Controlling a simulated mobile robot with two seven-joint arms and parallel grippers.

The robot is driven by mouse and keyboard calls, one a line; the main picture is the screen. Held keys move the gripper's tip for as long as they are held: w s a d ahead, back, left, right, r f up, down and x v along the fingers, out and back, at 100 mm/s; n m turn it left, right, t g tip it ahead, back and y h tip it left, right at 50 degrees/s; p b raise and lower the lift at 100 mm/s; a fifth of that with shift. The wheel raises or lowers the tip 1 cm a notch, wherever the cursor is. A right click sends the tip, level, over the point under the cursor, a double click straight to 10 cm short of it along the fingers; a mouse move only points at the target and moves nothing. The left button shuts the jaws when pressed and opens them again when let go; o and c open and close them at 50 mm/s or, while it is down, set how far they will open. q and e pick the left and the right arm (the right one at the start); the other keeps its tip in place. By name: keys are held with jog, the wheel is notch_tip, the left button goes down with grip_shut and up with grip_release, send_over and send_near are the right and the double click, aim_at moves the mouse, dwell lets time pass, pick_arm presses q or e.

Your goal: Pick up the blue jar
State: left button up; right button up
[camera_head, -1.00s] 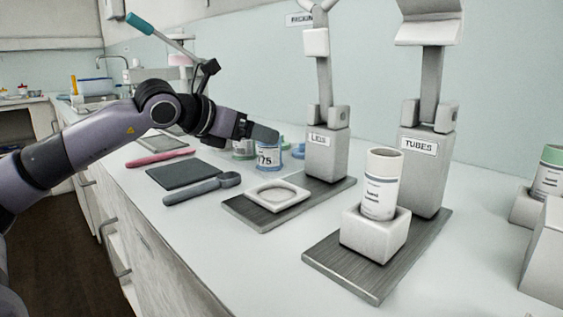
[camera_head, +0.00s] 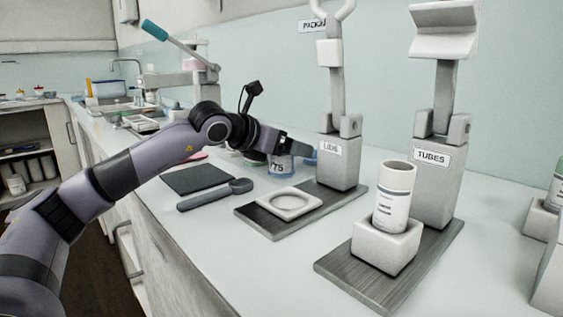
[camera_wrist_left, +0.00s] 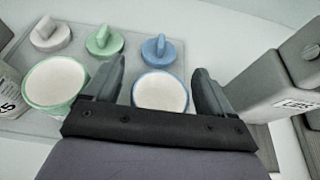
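The blue jar (camera_head: 280,170), an open jar with a blue rim and white contents, stands on the counter beside the LIDS press. It also shows in the left wrist view (camera_wrist_left: 160,92), between the two fingers of my left gripper (camera_wrist_left: 157,78). The fingers are spread, one on each side of the jar, with a gap visible on both sides. In the head view my left gripper (camera_head: 296,150) is at the jar and hides its upper part. My right gripper is in neither view.
A green-rimmed jar (camera_wrist_left: 56,82) stands close left of the blue jar. Blue (camera_wrist_left: 159,50), green (camera_wrist_left: 103,42) and white (camera_wrist_left: 50,36) lids lie behind. The LIDS press (camera_head: 338,160) stands close on the right. A dark mat (camera_head: 198,179) and scoop (camera_head: 215,194) lie nearer.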

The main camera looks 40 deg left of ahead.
pick_arm(q)
jog(key=c, duration=0.9)
jog(key=shift+r, duration=0.15)
jog(key=shift+r, duration=0.2)
jog(key=shift+r+p, duration=3.65)
jog(key=shift+r, duration=6.05)
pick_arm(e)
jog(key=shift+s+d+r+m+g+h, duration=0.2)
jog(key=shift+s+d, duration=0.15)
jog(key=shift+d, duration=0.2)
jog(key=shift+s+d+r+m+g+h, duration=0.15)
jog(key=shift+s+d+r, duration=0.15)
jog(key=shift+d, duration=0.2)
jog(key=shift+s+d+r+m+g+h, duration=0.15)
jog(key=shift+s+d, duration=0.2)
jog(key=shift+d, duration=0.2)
